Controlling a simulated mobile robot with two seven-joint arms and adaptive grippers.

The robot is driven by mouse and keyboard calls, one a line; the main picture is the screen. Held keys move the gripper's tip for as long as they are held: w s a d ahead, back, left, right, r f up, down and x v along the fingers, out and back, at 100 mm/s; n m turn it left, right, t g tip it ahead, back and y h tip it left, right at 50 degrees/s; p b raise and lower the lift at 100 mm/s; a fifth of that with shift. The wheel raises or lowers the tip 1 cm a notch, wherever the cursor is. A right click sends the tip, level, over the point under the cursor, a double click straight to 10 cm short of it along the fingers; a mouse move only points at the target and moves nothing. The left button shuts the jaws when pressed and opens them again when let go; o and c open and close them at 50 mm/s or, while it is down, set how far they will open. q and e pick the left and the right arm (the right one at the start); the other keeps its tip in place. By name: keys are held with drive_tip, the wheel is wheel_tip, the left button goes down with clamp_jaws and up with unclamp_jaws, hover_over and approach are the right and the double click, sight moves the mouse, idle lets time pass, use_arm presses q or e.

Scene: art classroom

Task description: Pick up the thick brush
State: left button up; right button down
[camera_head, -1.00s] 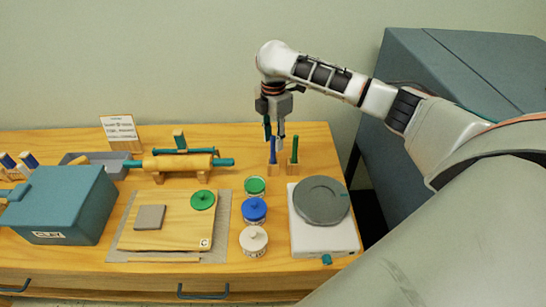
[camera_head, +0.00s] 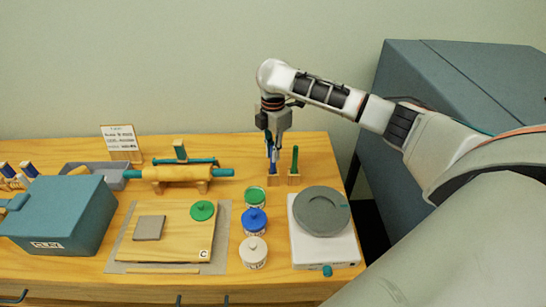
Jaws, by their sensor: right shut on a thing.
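Two upright brushes stand in small wooden holders at the back right of the table. One is a blue-handled brush (camera_head: 272,167), the other a green-handled brush (camera_head: 295,160) just to its right. My right gripper (camera_head: 273,151) reaches down from above and is shut on the blue-handled brush. The brush's upper part is partly hidden by the fingers. Its lower end still appears to be in its holder (camera_head: 273,180). Which brush is the thicker is hard to tell at this size. My left gripper is out of view.
In front stand a green-lidded jar (camera_head: 255,196), a blue-lidded jar (camera_head: 254,221) and a white jar (camera_head: 253,252). A grey-topped scale (camera_head: 322,212) is at right. A rolling pin (camera_head: 178,172), wooden board (camera_head: 180,240) and blue box (camera_head: 60,215) lie left.

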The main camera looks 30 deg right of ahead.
wheel_tip(320, 180, up, 20)
idle(0.6)
drive_tip(key=shift+f, duration=0.15)
idle(0.5)
